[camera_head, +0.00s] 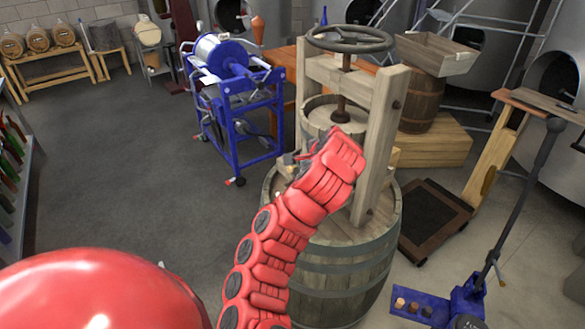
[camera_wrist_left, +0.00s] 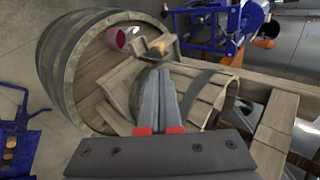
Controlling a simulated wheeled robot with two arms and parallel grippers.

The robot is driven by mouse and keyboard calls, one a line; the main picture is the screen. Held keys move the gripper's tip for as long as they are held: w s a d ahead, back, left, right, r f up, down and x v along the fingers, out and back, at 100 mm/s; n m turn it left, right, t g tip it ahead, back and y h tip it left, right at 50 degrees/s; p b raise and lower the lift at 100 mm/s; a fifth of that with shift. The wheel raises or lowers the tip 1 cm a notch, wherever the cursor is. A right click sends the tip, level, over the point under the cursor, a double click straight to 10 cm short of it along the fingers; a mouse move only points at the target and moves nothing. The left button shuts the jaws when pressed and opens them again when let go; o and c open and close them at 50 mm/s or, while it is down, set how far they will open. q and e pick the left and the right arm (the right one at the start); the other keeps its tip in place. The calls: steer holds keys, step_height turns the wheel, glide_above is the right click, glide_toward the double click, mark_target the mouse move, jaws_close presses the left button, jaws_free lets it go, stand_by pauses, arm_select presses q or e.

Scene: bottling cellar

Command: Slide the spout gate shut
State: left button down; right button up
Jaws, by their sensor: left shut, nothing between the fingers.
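The wooden fruit press (camera_head: 377,150) stands on a large upright barrel (camera_head: 345,255). In the left wrist view, a small wooden spout (camera_wrist_left: 172,52) juts from the press base over the barrel top (camera_wrist_left: 95,75). A light tan piece (camera_wrist_left: 158,44) at the spout looks like the gate; how far it is shut I cannot tell. My left gripper (camera_head: 288,162) is at the left side of the press, beside its slatted basket, and my own arm hides part of this area. In the left wrist view its fingers (camera_wrist_left: 161,72) are together and empty, pointing toward the spout. My right gripper is not in view.
A magenta cup (camera_wrist_left: 119,39) stands on the barrel top near the spout. A blue-framed machine (camera_head: 235,110) stands behind left. A blue stand (camera_head: 450,303) is at front right, and a dark platform (camera_head: 433,215) lies right of the barrel. The left floor is clear.

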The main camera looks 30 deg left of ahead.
arm_select(q)
steer(key=shift+a+f+b, duration=0.5)
steer(key=shift+f+b, duration=0.65)
steer(key=shift+b, duration=1.8)
steer(key=p, duration=0.3)
glide_toward(291, 169)
steer(key=x, duration=0.5)
steer(key=shift+a, duration=0.25)
steer(key=shift+w+a+f+p, duration=0.3)
steer(key=shift+f+p, duration=0.05)
steer(key=shift+f, duration=0.25)
step_height(291, 169, down, 4)
steer(key=shift+r+b, duration=0.2)
steer(key=shift+b, duration=0.75)
